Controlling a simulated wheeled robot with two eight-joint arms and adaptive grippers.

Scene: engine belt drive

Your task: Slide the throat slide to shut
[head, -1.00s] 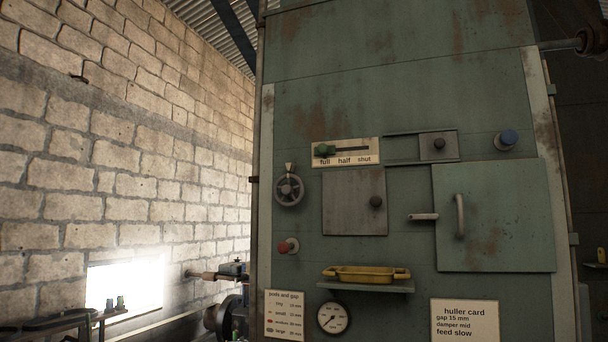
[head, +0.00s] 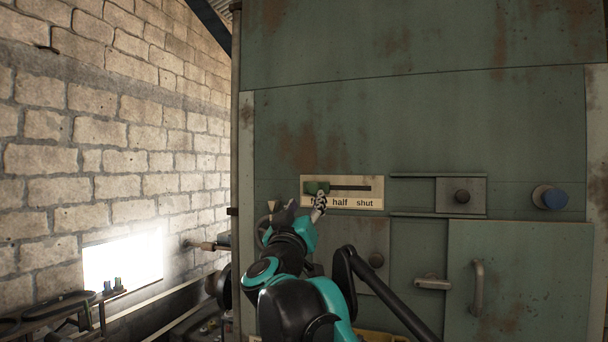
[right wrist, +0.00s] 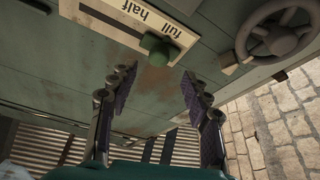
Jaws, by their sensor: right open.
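The throat slide is a green knob (head: 318,187) in a dark slot on a cream plate (head: 376,198) marked full, half and shut. The knob sits at the left end of the slot, by "full". My right gripper (head: 305,202) is just in front of and below it, partly covering the word "full". In the right wrist view the open fingers (right wrist: 157,82) are empty and the green knob (right wrist: 158,46) lies ahead of their tips, roughly between them. I see no clear contact. My left gripper is not in view.
A handwheel (right wrist: 276,37) is close beside my right gripper. My arm partly hides the hatch below the plate.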

